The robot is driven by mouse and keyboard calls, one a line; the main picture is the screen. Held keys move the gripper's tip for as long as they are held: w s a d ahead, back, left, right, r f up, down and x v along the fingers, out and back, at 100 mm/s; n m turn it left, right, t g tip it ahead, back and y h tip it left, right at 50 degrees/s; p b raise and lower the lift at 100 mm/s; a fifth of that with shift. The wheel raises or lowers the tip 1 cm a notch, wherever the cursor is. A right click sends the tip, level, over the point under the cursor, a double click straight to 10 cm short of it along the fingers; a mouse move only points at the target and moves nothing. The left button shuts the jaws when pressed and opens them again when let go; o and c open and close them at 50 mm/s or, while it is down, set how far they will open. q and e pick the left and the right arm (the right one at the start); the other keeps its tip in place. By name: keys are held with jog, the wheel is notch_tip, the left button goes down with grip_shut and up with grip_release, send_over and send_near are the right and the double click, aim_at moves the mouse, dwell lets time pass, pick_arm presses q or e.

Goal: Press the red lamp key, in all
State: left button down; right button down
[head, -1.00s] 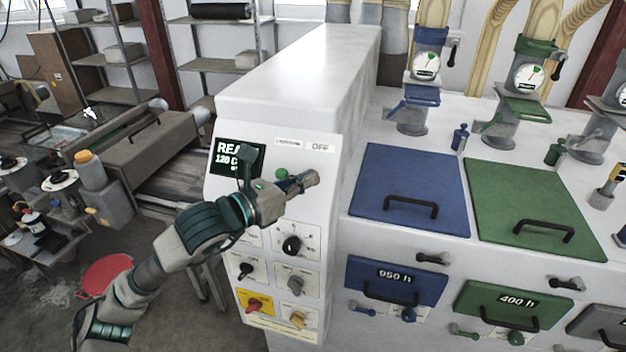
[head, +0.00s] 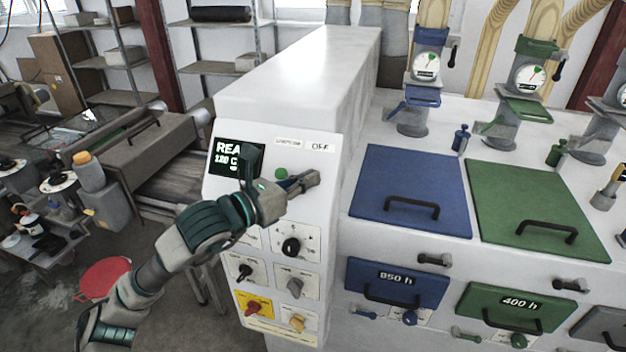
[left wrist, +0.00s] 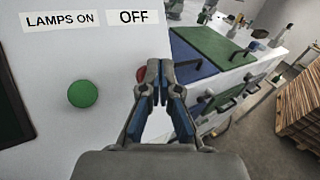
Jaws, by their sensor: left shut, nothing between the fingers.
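The red lamp key (left wrist: 141,74) shows in the left wrist view under the "OFF" label (left wrist: 139,17), mostly hidden behind my fingertips. My left gripper (left wrist: 152,86) is shut and empty, its tips in front of the red key; I cannot tell whether they touch it. In the head view my left gripper (head: 312,180) is at the upper right of the control panel (head: 222,205) and covers the red key. The green key (left wrist: 83,93) is left of it under "LAMPS ON"; it also shows in the head view (head: 281,173). My right gripper is not in view.
A dark display (head: 237,158) sits left of the keys. Black, grey, red and yellow knobs (head: 291,246) are below my arm. Blue (head: 410,180) and green (head: 540,210) lids with handles lie to the right.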

pick_arm(q)
jog(key=shift+w+f, duration=0.2)
dwell(0.3)
dwell(0.3)
jog(key=shift+s+a+r+b, duration=0.15)
jog(key=shift+s+r+b, duration=0.25)
jog(key=shift+s+r, duration=0.25)
jog(key=s+r, duration=0.1)
jog(key=s, duration=0.1)
jog(key=s+a+r, duration=0.1)
jog(key=r, duration=0.1)
jog(key=shift+s+a, duration=0.1)
jog(key=shift+s, duration=0.3)
dwell(0.4)
